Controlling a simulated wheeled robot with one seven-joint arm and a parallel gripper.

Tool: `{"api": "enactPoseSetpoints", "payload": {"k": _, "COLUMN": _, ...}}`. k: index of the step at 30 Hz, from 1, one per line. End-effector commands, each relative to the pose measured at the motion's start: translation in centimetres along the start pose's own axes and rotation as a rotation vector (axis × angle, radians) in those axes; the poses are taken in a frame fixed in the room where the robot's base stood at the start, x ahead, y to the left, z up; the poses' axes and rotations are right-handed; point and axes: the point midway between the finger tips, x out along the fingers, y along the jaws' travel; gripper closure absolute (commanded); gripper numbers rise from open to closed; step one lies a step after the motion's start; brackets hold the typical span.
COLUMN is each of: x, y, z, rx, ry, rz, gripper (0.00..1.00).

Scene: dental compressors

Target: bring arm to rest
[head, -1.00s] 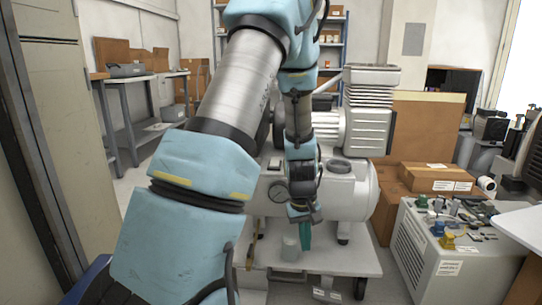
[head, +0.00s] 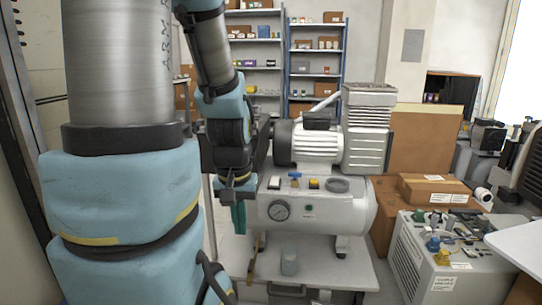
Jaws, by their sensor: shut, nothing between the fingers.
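My arm fills the left part of the head view, folded upward with its wrist hanging down. My gripper (head: 239,217) points down, its teal fingers shut with nothing between them. It hangs in front of the left end of the white compressor tank (head: 335,216), and I cannot tell how far apart they are. The compressor, with a motor (head: 316,146) and a finned pump head (head: 368,130), stands on a white cart (head: 330,268). A small grey-green cup (head: 289,262) stands on the cart, to the right of and below my gripper.
A grey cabinet (head: 415,260) at the right holds several small fittings and tools. Cardboard boxes (head: 436,188) stand behind it. Shelves (head: 316,75) line the back wall. A tall pale cabinet or door (head: 30,110) is close at the left. A white surface (head: 518,246) juts in at the right edge.

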Motion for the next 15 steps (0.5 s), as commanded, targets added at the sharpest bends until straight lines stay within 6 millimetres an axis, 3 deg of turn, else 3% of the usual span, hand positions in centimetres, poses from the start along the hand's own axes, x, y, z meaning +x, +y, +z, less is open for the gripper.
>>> {"api": "enactPoseSetpoints", "payload": {"k": 1, "x": -2.7, "y": 0.0, "z": -0.4, "rx": 0.000, "ry": 0.000, "rz": 0.000, "gripper": 1.00}}
{"api": "enactPoseSetpoints", "payload": {"k": 15, "x": -17.3, "y": 0.1, "z": -2.5, "rx": -0.001, "ry": 0.000, "rz": 0.000, "gripper": 1.00}}
